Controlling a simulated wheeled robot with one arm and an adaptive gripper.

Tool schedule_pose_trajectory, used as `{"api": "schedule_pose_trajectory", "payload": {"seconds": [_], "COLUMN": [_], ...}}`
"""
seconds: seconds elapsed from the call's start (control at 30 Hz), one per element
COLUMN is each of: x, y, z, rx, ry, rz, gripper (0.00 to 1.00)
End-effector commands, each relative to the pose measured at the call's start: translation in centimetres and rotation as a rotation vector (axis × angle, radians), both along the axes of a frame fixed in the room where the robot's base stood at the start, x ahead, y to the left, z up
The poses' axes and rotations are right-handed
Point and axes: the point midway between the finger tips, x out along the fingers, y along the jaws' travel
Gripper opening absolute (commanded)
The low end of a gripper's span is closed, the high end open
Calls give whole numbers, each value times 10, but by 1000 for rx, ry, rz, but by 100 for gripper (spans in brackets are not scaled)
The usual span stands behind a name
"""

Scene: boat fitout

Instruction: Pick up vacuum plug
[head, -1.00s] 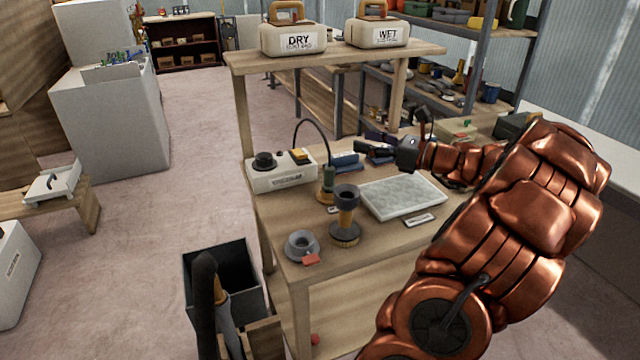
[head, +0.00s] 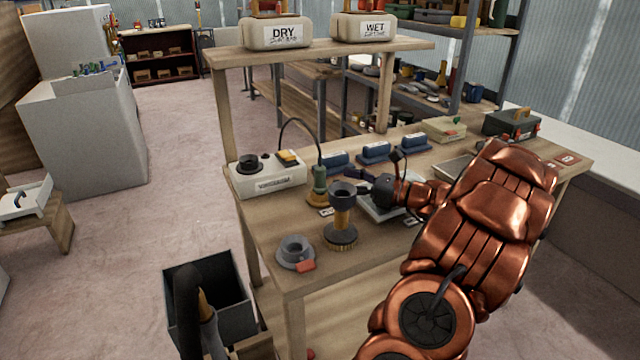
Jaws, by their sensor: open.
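No label marks the vacuum plug, so I cannot say for certain which item it is. A green and brass piece (head: 319,187) stands upright on the workbench, with a thin black cable arching up from it beside a white box (head: 268,176). A grey ring-shaped piece with a red tab (head: 295,250) lies near the bench's front corner. My gripper (head: 364,176) is open above the bench, its dark fingers pointing left, to the right of the green piece and apart from it. I see nothing held. My wrist and arm cover part of a pale tray (head: 376,213).
A shelf with DRY (head: 277,33) and WET (head: 363,28) containers rises behind. A dark bin (head: 236,300) stands left of the bench.

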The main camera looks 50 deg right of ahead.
Motion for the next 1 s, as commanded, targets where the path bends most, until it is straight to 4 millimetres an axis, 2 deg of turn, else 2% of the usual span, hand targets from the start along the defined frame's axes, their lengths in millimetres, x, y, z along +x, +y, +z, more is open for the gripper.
{"api": "schedule_pose_trajectory", "payload": {"seconds": [0.03,0.2,0.43,0.7,1.0], "x": [0,20,32,65,72], "y": [0,7,11,22,23], "z": [-9,-6,-5,-5,-5], "rx": [6,0,0,-1,-1], "ry": [2,0,0,1,0], "rz": [-1,3,2,3,0], "gripper": [58,58,58,58,58]}}
